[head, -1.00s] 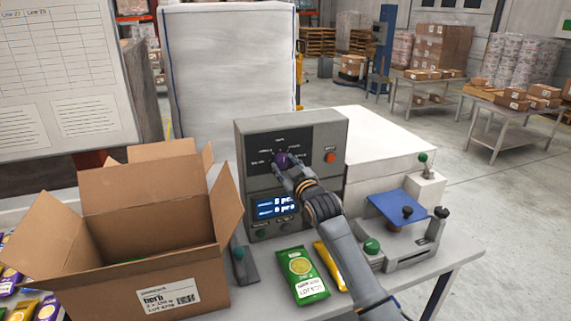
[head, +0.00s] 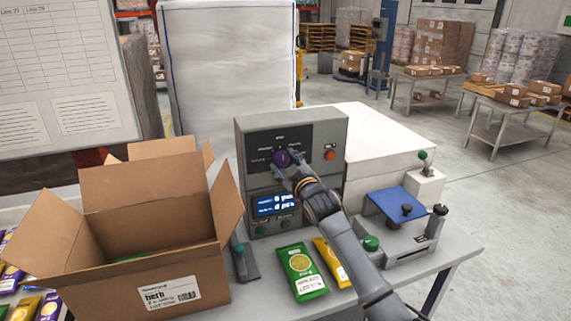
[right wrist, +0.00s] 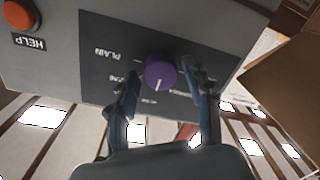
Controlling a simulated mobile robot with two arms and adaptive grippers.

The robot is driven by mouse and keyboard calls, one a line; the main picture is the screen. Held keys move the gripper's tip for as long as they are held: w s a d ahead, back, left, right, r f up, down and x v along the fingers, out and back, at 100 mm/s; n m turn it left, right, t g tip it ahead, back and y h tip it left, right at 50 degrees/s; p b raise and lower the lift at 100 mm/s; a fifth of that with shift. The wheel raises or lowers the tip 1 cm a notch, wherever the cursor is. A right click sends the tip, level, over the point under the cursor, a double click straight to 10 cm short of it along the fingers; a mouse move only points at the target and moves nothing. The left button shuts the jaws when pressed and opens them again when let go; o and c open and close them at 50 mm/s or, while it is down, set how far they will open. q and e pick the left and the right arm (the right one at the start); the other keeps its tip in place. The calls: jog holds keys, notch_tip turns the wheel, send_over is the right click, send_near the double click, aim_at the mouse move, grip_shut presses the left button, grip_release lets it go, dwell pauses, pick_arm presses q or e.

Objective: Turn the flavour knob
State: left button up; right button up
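The purple flavour knob (head: 281,158) sits on the dark panel of the grey control box (head: 332,122). The knob (right wrist: 160,72) also shows in the right wrist view. Its white pointer line points down in that picture, which appears upside down, toward small labels that I cannot read. A PLAIN label is beside the knob. My right gripper (head: 288,173) is at the panel, just below the knob. In the right wrist view its fingers (right wrist: 160,88) are apart, one on each side of the knob, with small gaps visible. My left gripper is out of view.
An orange HELP button (head: 330,155) is right of the knob and a lit display (head: 276,204) below it. An open carton (head: 140,275) stands close on the left. Green (head: 301,272) and yellow (head: 329,262) packets lie in front. A blue-topped device (head: 395,205) stands right.

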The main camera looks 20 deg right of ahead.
dwell(0.3)
jog(key=s, duration=1.2)
jog(key=shift+d+r, duration=0.2)
jog(key=shift+d, duration=0.25)
